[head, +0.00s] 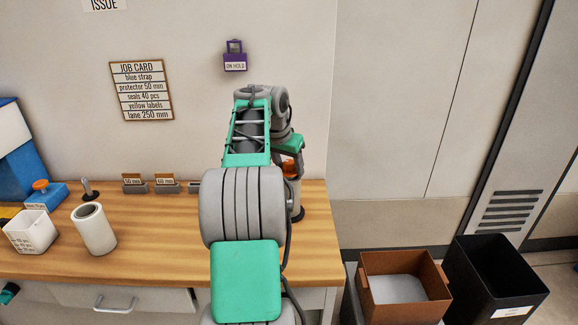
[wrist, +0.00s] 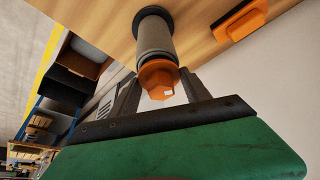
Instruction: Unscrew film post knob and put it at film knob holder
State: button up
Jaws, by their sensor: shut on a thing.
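The orange film post knob (wrist: 158,78) sits between the two fingers of my gripper (wrist: 160,88), which is shut on it. In the wrist view the knob is at the end of a grey cylindrical post (wrist: 154,38) with a dark base on the wooden bench. Whether knob and post are still joined by thread cannot be told. In the head view a bit of the orange knob (head: 291,170) shows beside my arm, at the bench's right end; my arm hides most of the post. I cannot identify the film knob holder for certain.
An orange block (wrist: 240,18) lies on the bench near the wall in the wrist view. A white roll (head: 93,229), a white basket (head: 31,232) and a small dark post (head: 88,190) stand at the left. A brown box (head: 403,262) and black bin (head: 495,275) stand right.

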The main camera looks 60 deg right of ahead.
aim_at(290, 161)
grip_shut()
jog(key=shift+f, duration=0.1)
jog(key=shift+f+n+b, duration=0.1)
jog(key=shift+n+b, duration=0.2)
jog(key=shift+b, duration=0.25)
jog(key=n+t+b, duration=0.1)
jog(key=n+b, duration=0.2)
jog(key=shift+s, duration=0.15)
jog(key=shift+r+p, duration=0.3)
jog(key=shift+p, duration=0.1)
jog(key=shift+r+p, duration=0.4)
jog(key=shift+p, duration=0.1)
jog(key=shift+r+p, duration=1.05)
jog(key=shift+r, duration=0.05)
